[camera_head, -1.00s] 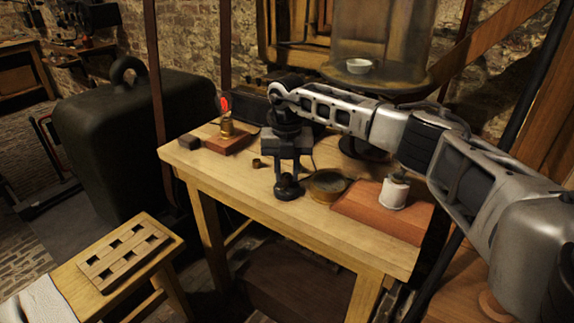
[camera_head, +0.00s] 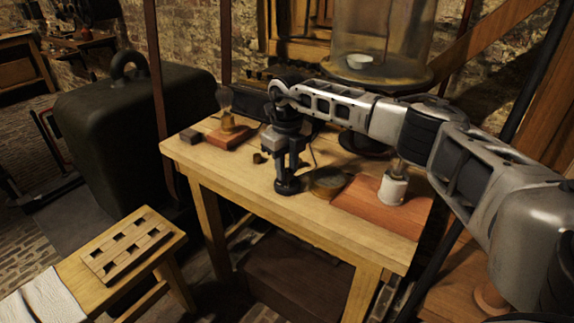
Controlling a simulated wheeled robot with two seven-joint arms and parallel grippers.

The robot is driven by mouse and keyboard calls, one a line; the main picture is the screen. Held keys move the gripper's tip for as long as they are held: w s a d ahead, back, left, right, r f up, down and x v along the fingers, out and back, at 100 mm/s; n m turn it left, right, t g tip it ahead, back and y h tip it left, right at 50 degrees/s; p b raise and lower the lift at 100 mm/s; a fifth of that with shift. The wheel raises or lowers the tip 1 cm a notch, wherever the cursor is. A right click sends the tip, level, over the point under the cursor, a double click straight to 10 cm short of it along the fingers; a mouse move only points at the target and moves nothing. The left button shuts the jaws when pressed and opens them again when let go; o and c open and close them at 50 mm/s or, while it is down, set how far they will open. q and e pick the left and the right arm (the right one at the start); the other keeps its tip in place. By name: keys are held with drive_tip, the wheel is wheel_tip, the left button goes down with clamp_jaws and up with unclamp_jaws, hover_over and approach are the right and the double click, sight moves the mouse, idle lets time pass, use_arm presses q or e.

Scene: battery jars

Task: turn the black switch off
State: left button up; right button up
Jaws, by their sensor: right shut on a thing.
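The black switch (camera_head: 287,187) stands near the front edge of the wooden table, left of the middle. My right gripper (camera_head: 287,172) points down over it, its fingers shut on it. The fingers hide much of the switch, so its lever position is hard to see. A small lamp (camera_head: 226,100) on a brass socket and red-brown wooden base (camera_head: 229,138) stands at the table's back left. Its bulb is dark. My left gripper is not in view.
A round brass-coloured dish (camera_head: 327,183) and a white jar (camera_head: 392,188) on a red-brown board (camera_head: 378,212) stand right of the gripper. A glass bell jar (camera_head: 383,40) stands behind. The table's front strip is clear.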

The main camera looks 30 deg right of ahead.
sight(287, 170)
idle(0.5)
drive_tip(key=o, duration=1)
wheel_tip(287, 170, up, 16)
idle(0.3)
